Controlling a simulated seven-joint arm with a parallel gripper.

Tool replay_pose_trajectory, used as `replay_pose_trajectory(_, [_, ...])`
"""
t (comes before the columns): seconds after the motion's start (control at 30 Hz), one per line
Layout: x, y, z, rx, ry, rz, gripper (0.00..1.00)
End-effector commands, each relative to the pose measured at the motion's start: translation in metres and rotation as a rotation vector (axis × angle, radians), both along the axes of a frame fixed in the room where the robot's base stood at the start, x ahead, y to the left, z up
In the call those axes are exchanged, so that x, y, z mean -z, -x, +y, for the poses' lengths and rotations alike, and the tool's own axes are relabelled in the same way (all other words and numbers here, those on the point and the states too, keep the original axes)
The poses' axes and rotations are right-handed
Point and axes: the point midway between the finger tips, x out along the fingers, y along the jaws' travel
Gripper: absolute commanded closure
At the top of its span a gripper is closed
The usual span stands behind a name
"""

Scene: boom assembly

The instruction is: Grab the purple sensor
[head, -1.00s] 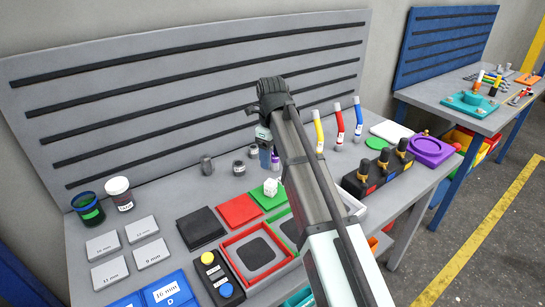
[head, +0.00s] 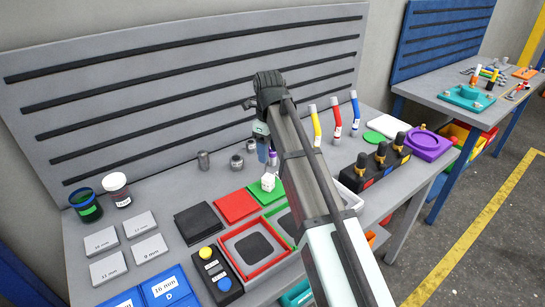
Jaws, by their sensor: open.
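My gripper (head: 262,152) points down from the end of my arm, just left of the purple part in the picture. It is open and holds nothing that I can see. Its fingers are small and overlap, and I cannot tell whether they touch the purple part or stand in front of it.
Grey metal cylinders (head: 204,160) stand to the left. Yellow, red and blue tubes (head: 337,117) stand right of my arm. A black block with brass fittings (head: 375,167) is further right.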

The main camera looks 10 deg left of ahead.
Motion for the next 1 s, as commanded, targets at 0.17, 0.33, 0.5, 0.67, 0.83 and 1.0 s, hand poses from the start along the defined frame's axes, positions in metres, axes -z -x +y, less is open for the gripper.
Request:
replay_pose_trajectory(0.17, [-0.002, -0.032, 0.005, 0.000, 0.000, 0.000, 0.39])
replay_pose_trajectory(0.33, [-0.002, -0.094, 0.011, -0.004, 0.001, 0.001, 0.39])
replay_pose_trajectory(0.5, [0.002, -0.136, 0.012, -0.010, 0.000, 0.001, 0.39])
replay_pose_trajectory(0.67, [0.015, -0.136, 0.010, -0.011, 0.001, 0.001, 0.39])
replay_pose_trajectory(0.83, [0.040, -0.135, 0.010, -0.011, 0.001, 0.003, 0.39])
replay_pose_trajectory(1.0, [0.070, -0.135, 0.010, -0.011, 0.001, 0.003, 0.39])
